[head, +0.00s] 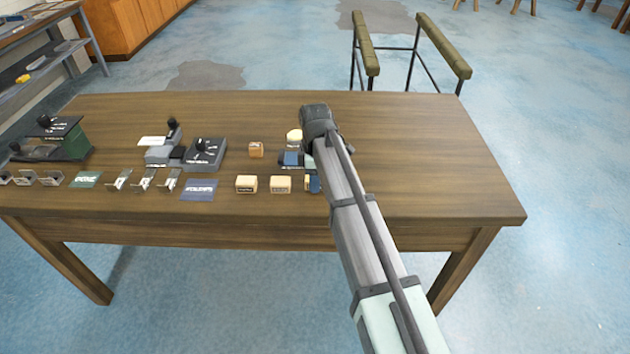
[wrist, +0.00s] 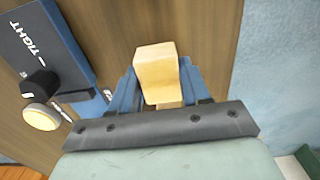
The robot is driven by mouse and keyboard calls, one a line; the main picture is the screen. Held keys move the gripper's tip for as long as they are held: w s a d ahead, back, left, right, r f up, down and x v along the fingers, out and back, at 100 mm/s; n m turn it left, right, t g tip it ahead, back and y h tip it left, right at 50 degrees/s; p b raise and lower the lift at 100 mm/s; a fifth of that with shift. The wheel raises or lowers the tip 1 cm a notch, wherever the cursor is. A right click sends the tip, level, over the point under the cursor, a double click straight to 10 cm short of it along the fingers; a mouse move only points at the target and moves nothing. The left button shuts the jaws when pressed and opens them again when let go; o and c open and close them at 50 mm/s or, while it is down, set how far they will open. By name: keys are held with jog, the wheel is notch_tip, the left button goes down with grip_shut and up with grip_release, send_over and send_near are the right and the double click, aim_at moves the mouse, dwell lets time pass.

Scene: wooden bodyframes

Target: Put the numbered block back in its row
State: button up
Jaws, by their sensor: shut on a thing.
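My gripper (wrist: 160,88) is shut on a pale wooden block (wrist: 157,72), its blue fingers on either side of it. In the head view, the held block (head: 307,183) shows partly beside a blue finger, at the right end of a line with two pale blocks, a left one (head: 246,184) and a middle one (head: 280,184). The arm hides part of this spot. I cannot tell whether the held block touches the table. No number is readable on it.
A blue panel marked "TIGHT" (wrist: 45,40) with a black knob and a round cream piece (wrist: 42,116) lies close by. A brown block (head: 256,149), grey knob device (head: 205,150), blue card (head: 198,190) and several metal brackets stand left. The table's right side (head: 440,170) is clear.

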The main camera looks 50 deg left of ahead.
jog(key=shift+f, duration=0.65)
jog(key=shift+f, duration=0.15)
jog(key=o, duration=1)
jog(key=shift+o, duration=0.2)
notch_tip(320, 180, up, 12)
jog(key=shift+r, duration=0.2)
